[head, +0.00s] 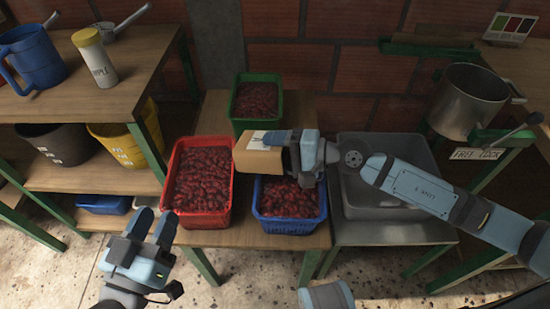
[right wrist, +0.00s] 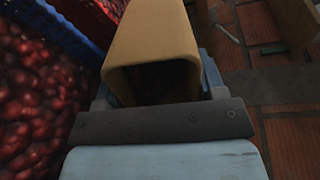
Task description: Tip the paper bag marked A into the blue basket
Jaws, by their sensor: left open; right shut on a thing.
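The paper bag (head: 257,156) is brown with a pale label, whose mark is too small to read. My right gripper (head: 288,142) is shut on it and holds it lying on its side above the blue basket. In the right wrist view the bag (right wrist: 150,40) shows an open end, dark inside. The blue basket (head: 290,226) holds red cherries and stands on the low wooden table. It also shows at the upper left of the right wrist view (right wrist: 62,28). My left gripper (head: 152,226) is open and empty, in front of the table at the lower left.
A red basket (head: 203,220) of cherries stands left of the blue one, and a green basket (head: 257,78) stands behind. A grey metal tub (head: 385,208) is at the right. A shelf (head: 100,103) holds a blue jug (head: 38,55) and a sample cup (head: 95,60).

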